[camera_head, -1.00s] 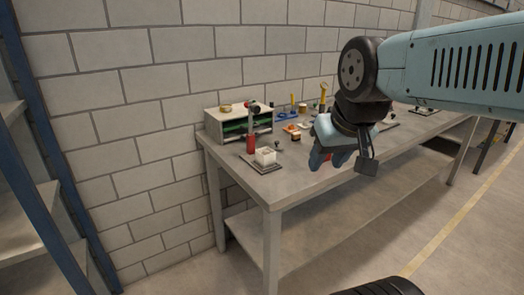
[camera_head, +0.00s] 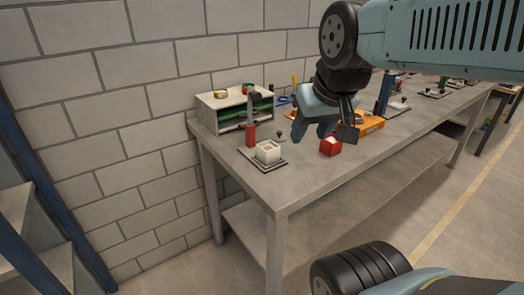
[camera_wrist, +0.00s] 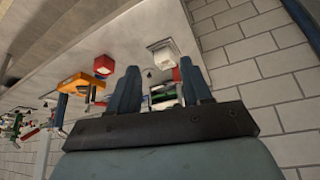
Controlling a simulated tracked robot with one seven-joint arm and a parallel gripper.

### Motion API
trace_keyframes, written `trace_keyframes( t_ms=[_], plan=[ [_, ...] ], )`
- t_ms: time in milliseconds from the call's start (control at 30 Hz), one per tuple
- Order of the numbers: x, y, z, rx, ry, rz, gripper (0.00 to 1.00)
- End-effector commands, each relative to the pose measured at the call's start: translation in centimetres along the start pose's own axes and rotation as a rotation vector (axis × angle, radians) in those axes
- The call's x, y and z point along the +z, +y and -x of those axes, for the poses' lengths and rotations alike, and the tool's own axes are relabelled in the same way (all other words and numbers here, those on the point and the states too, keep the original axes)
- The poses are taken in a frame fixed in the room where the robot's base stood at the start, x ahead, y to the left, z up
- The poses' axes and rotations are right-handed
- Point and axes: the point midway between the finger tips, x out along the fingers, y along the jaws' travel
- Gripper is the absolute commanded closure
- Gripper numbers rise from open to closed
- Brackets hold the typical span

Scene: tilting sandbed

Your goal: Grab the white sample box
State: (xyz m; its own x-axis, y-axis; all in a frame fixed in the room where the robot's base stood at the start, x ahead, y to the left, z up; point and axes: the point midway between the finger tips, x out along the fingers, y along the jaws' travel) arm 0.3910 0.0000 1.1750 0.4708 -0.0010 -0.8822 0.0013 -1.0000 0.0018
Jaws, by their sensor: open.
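The white sample box (camera_head: 267,152) sits on a flat plate (camera_head: 262,164) near the left front corner of the workbench. It also shows in the wrist view (camera_wrist: 165,58), beyond my fingertips. My gripper (camera_head: 312,133) hangs above the bench to the right of the box in the head view, apart from it. In the wrist view my gripper (camera_wrist: 160,78) has its two fingers spread, with nothing held between them.
A red-handled upright tool (camera_head: 251,135) stands just behind the box. A small shelf unit (camera_head: 233,110) is against the wall. The bench's front left top (camera_head: 281,190) is clear.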

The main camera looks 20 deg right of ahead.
Motion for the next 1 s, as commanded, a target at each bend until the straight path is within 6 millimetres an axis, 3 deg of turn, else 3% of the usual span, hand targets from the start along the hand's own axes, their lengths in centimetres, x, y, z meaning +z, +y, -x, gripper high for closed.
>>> trace_keyframes(
  t_ms=[167, 433, 1000],
  plan=[
    [-0.4, 0.1, -0.9, 0.032, -0.057, 0.069, 0.33],
    [-1.9, 0.1, -4.4, 0.16, -0.286, 0.367, 0.08],
    [-7.7, -0.8, -12.8, 0.41, -0.75, 1.086, 0.06]
  ],
)
